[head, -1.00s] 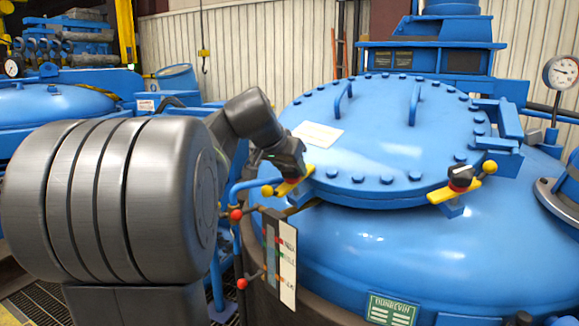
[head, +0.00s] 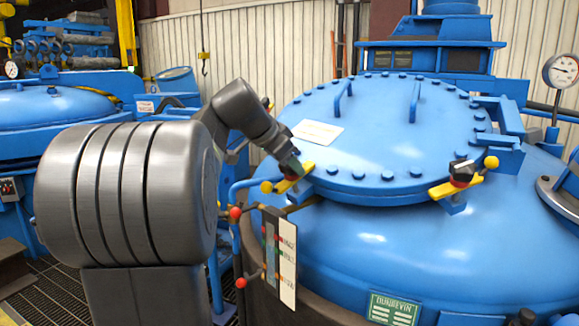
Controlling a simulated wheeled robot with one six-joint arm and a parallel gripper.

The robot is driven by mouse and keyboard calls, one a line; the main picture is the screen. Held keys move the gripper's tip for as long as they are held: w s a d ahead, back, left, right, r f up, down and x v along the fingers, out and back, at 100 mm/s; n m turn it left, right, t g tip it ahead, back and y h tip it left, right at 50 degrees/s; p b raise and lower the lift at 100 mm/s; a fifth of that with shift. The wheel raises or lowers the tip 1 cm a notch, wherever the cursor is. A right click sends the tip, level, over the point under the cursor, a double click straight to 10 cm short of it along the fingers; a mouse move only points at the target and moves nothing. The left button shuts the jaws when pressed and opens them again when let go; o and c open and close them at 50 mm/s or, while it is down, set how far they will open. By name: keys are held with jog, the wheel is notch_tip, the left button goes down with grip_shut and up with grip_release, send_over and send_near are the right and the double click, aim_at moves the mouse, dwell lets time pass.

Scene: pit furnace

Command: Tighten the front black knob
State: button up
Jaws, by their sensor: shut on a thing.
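The blue furnace lid (head: 385,145) has yellow clamps on its rim. The left yellow clamp (head: 281,186) sits at the lid's left front edge, with a yellow ball end. My gripper (head: 292,170) is over this clamp, shut on its knob, which is mostly hidden by the fingers. A second black knob (head: 462,170), with a red part below it, stands in plain view on the right front yellow clamp (head: 452,188). My gripper is well to the left of that one.
Red-ball levers (head: 236,212) and a labelled panel (head: 280,255) stand below the left clamp. Lid handles (head: 414,102) rise from the top. A pressure gauge (head: 561,71) is at the far right. Another blue furnace (head: 50,105) stands at the left.

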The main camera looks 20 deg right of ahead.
jog(key=m+g, duration=0.1)
jog(key=m, duration=0.2)
jog(key=m+g+p, duration=0.1)
jog(key=m, duration=0.2)
jog(key=shift+r+m+g, duration=0.1)
jog(key=shift+m+g, duration=0.2)
jog(key=shift+m, duration=0.1)
jog(key=m+y+p, duration=0.1)
jog(key=m, duration=0.2)
jog(key=m+g+p, duration=0.1)
jog(key=m, duration=0.2)
jog(key=shift+g+y, duration=0.3)
jog(key=shift+y, duration=0.1)
jog(key=o, duration=1)
jog(key=p+v, duration=0.2)
jog(key=v, duration=1.1)
jog(key=shift+a+r, duration=0.15)
jog(key=shift+r, duration=0.15)
jog(key=shift+w, duration=0.1)
